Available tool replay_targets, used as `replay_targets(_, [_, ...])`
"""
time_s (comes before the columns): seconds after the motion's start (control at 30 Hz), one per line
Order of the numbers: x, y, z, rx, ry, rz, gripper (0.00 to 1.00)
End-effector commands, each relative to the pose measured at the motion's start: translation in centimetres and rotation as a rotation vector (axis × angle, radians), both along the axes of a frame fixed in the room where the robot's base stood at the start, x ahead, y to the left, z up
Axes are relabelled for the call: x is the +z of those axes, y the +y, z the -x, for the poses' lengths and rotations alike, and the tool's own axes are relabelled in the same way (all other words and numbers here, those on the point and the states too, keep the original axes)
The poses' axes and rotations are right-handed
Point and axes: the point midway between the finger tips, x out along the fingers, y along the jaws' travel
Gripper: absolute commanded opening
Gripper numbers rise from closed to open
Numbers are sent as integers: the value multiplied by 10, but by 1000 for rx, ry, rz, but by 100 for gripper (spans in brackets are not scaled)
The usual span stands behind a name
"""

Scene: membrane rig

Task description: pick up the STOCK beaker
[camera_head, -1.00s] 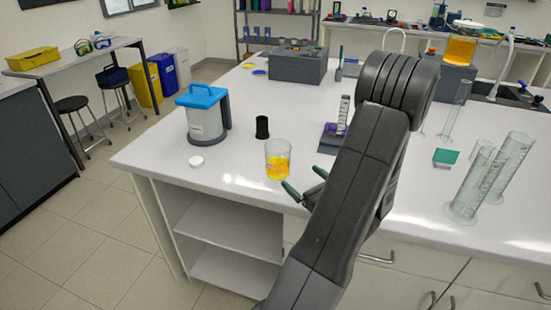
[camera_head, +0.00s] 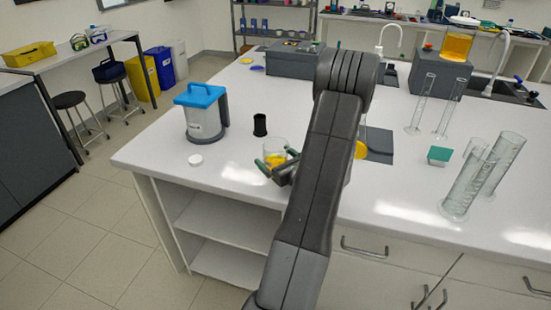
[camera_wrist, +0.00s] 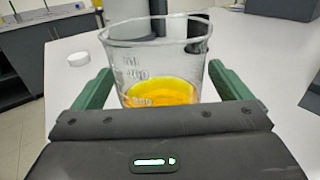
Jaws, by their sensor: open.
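A clear glass beaker with yellow-orange liquid (camera_head: 276,158) stands upright near the front edge of the white bench. In the wrist view the beaker (camera_wrist: 158,75) fills the middle, with white graduation marks on its side; no STOCK label can be read. My gripper (camera_head: 273,163) is open at the beaker. In the wrist view its two green fingers (camera_wrist: 158,88) lie to the left and right of the beaker, with a gap visible on each side. My gripper and arm hide the lower part of the beaker in the head view.
A black cylinder (camera_head: 260,125) stands just behind the beaker. A white lid (camera_head: 196,160) and a blue-topped grey container (camera_head: 204,115) are to the left. Tall glass cylinders (camera_head: 465,185) and a small green-topped block (camera_head: 439,156) stand to the right.

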Motion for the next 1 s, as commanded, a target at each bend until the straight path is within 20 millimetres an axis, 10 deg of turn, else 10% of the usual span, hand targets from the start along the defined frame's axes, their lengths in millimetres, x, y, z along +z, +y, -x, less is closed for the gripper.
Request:
replay_targets(0.17, [0, 0, 0, 0, 0, 0, 97])
replay_targets(0.47, [0, 0, 0, 0, 0, 0, 39])
replay_targets(1.0, [9, 0, 0, 0, -4, 1, 39])
